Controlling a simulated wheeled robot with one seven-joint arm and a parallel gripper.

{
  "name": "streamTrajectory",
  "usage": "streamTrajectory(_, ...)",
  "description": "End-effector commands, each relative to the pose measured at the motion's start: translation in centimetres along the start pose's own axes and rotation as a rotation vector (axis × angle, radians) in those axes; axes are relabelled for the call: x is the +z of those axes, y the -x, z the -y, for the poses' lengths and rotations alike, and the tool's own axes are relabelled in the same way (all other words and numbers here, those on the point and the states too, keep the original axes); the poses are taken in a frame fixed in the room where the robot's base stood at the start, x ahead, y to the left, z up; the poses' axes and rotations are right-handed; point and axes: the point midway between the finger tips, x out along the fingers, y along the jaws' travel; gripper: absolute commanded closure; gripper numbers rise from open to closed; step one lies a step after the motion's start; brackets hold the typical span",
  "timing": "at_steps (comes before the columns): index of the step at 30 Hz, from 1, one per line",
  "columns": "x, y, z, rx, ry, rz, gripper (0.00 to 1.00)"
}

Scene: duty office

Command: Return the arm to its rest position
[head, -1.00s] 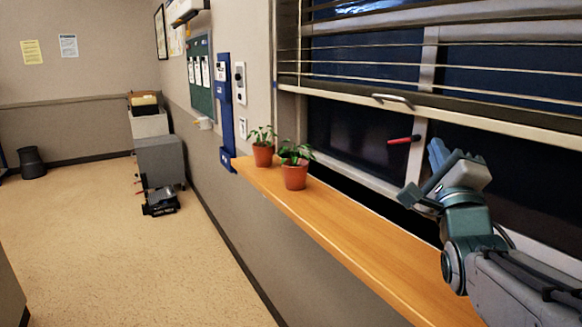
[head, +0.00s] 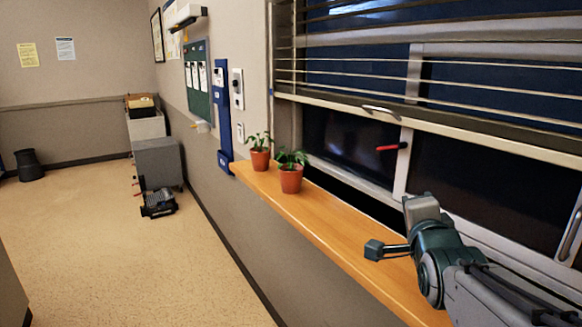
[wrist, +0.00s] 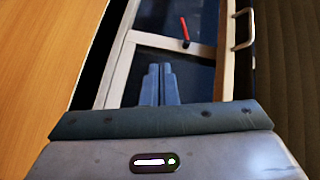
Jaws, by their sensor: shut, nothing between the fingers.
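My arm (head: 436,262) is folded at the lower right of the head view, over the near end of the wooden sill and in front of the window. Its fingers cannot be made out in the head view. In the wrist view the two blue-grey fingers of my gripper (wrist: 160,84) lie side by side, shut and empty. They point toward the window, whose red handle (wrist: 185,32) shows beyond them. The same red handle (head: 392,147) is to the upper left of my arm in the head view.
The sill (head: 325,223) carries two potted plants, one nearer (head: 290,178) and one farther (head: 260,158). A half-raised blind (head: 440,110) hangs above. A grey cabinet (head: 157,163) and a dark bin (head: 28,164) stand farther back. The floor (head: 90,250) at left is largely clear.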

Motion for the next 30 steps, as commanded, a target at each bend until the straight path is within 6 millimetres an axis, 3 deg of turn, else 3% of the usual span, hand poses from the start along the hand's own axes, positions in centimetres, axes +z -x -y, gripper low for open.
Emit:
streamTrajectory(8, 4.0, 4.0, -6.2, 0.416, 0.527, 0.261, 1.00)
streamTrajectory(15, 7.0, 10.8, -10.6, 0.649, 0.949, 0.678, 1.00)
streamTrajectory(22, 8.3, 16.2, -12.4, 0.714, 1.176, 1.015, 1.00)
streamTrajectory(30, 8.4, 17.4, -12.9, 0.717, 1.222, 1.096, 1.00)
